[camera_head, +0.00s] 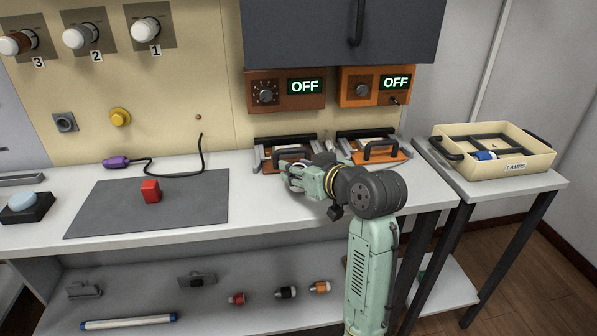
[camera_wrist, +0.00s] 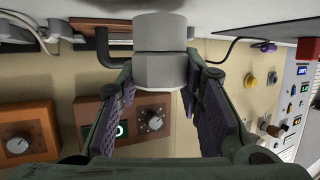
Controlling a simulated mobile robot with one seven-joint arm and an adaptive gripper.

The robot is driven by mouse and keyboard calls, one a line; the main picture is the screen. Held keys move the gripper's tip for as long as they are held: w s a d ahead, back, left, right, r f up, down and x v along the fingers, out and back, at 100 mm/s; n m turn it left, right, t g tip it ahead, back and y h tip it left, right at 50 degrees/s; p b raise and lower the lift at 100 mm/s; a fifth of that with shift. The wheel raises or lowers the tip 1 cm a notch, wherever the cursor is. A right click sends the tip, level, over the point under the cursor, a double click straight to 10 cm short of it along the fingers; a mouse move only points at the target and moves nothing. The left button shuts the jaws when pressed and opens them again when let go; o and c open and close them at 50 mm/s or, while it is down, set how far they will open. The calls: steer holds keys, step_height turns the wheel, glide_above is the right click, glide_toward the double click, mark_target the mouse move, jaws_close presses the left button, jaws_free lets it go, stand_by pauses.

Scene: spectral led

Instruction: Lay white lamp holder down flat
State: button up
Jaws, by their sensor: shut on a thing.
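The white lamp holder (camera_wrist: 160,45) is a pale grey-white piece with a round end and a faceted wider part. In the wrist view it sits between the fingers of my gripper (camera_wrist: 163,78), which is shut on it. That view is upside down, with the tabletop along the top. The holder's long axis looks roughly square to the tabletop, so it appears upright. I cannot tell whether it touches the table. In the head view my gripper (camera_head: 293,177) is low over the right part of the workbench (camera_head: 255,215), and I cannot make out the holder there.
Two devices with black handles (camera_head: 381,150) stand behind my gripper, below two OFF control boxes (camera_head: 286,89). A grey mat (camera_head: 110,212) with a red block (camera_head: 151,191) lies to the left. A lamps crate (camera_head: 542,163) stands on the right side table. Several items lie on the lower shelf.

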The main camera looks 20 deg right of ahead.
steer(key=shift+f, duration=0.65)
steer(key=shift+f, duration=0.1)
steer(key=shift+f, duration=0.15)
steer(key=o, duration=1.2)
steer(key=shift+c, duration=0.2)
